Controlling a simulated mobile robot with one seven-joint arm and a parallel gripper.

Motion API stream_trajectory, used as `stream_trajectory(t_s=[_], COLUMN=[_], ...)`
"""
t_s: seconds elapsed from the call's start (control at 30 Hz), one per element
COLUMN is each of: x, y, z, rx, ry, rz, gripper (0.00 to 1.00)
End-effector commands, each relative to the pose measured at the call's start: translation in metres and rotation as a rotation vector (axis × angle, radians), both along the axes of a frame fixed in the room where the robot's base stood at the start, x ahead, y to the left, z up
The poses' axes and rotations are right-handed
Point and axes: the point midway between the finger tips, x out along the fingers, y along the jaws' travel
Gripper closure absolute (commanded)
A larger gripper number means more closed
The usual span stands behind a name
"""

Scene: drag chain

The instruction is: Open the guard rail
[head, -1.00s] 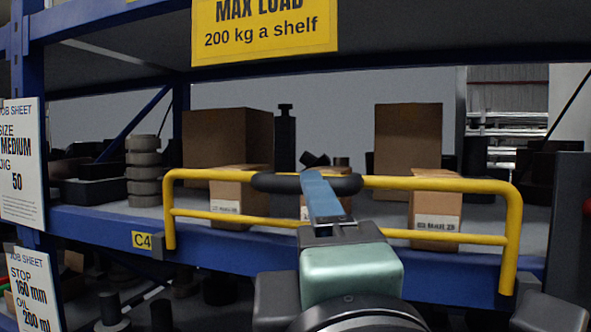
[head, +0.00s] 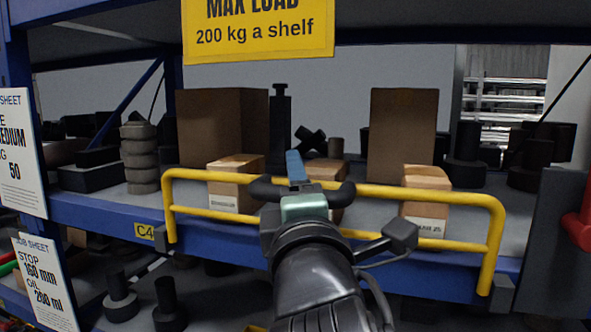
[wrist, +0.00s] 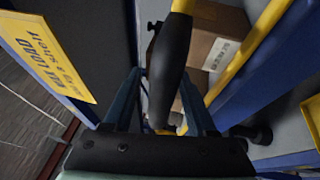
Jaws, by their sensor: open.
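The yellow guard rail (head: 392,190) stands upright across the front of the shelf. A black grip (head: 264,188) is on the middle of its top bar. My gripper (head: 296,168) is at this grip, with its blue fingers reaching over and past the bar. In the wrist view, the black grip (wrist: 169,80) runs between the two open fingers of my gripper (wrist: 162,78), with room beside it. The jaws are not closed on it. My gripper and wrist hide the middle of the rail in the head view.
Small cardboard boxes (head: 427,199) stand just behind the rail, with larger boxes (head: 403,133) farther back. The blue shelf beam (head: 410,276) runs below. A dark panel (head: 556,235) with a red part (head: 580,222) is at the right. A yellow load sign (head: 258,30) hangs above.

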Motion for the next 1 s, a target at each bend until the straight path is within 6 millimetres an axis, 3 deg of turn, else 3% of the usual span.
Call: stream_trajectory(t_s=[0.27, 0.6, 1.0], x=[0.0018, 0.0011, 0.0001], y=[0.0001, 0.0001, -0.0001], z=[-0.0003, 0.0012, 0.0043], rx=[0.0, -0.001, -0.001], ry=[0.0, -0.003, -0.012], rz=[0.0, 0.0, 0.0], gripper=[0.43, 1.0, 1.0])
